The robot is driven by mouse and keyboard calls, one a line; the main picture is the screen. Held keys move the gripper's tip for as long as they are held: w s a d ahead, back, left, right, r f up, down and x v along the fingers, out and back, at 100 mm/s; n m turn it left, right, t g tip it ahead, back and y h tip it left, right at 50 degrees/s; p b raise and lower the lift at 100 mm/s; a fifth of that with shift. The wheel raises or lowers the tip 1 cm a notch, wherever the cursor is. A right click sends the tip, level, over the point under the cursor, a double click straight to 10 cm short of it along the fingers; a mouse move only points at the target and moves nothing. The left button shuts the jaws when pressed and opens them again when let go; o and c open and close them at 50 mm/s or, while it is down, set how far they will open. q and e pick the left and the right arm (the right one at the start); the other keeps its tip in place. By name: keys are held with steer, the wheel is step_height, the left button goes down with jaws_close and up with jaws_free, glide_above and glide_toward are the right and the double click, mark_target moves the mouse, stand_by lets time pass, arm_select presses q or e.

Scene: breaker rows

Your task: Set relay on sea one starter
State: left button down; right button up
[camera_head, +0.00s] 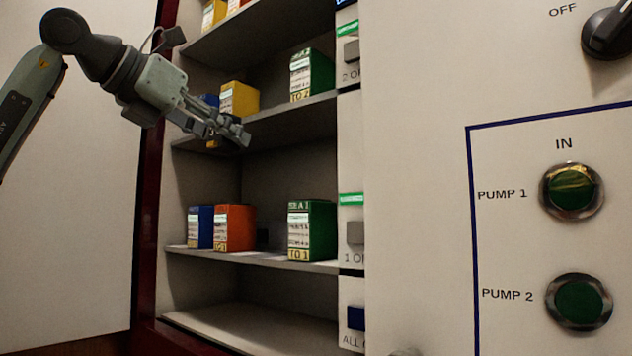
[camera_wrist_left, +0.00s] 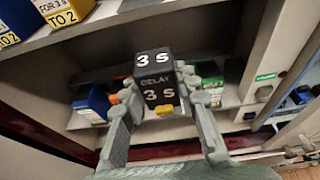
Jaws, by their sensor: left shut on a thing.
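My left gripper (camera_head: 235,133) is in front of the middle shelf, at its left part. In the left wrist view the left gripper (camera_wrist_left: 158,98) is shut on a black relay block (camera_wrist_left: 157,75) marked "3 S" and "DELAY", with a finger on each side. In the head view the held block is mostly hidden by the fingers. The lower shelf holds a blue block (camera_head: 199,227), an orange block (camera_head: 234,228) and a green block (camera_head: 311,230) marked "TO 1". My right gripper is out of view.
The middle shelf (camera_head: 290,113) holds a yellow block (camera_head: 240,98), a green block (camera_head: 312,76) marked "TO 2" and a partly hidden blue block. The bottom shelf (camera_head: 240,325) looks empty. The lower shelf has a gap between orange and green. A panel (camera_head: 420,200) stands at the right.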

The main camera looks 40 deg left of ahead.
arm_select(q)
steer(key=w+d+p, duration=0.1)
steer(key=w+d, duration=0.1)
steer(key=w, duration=0.1)
steer(key=w+d, duration=0.2)
steer(key=w, duration=0.2)
steer(key=w+d+p, duration=0.1)
steer(key=w+d, duration=0.2)
steer(key=w, duration=0.1)
steer(key=shift+p, duration=0.35)
steer(key=shift+w+d+f, duration=0.25)
steer(key=shift+w+d, duration=0.05)
steer(key=shift+w, duration=0.15)
step_height(320, 180, down, 2)
steer(key=shift+s+a+f, duration=0.1)
step_height(320, 180, down, 4)
steer(key=shift+r+b, duration=0.1)
steer(key=shift+b, duration=0.4)
steer(key=shift+f, duration=0.2)
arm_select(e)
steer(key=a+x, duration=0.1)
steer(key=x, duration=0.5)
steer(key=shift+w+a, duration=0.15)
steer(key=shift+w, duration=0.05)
arm_select(q)
steer(key=shift+f, duration=0.1)
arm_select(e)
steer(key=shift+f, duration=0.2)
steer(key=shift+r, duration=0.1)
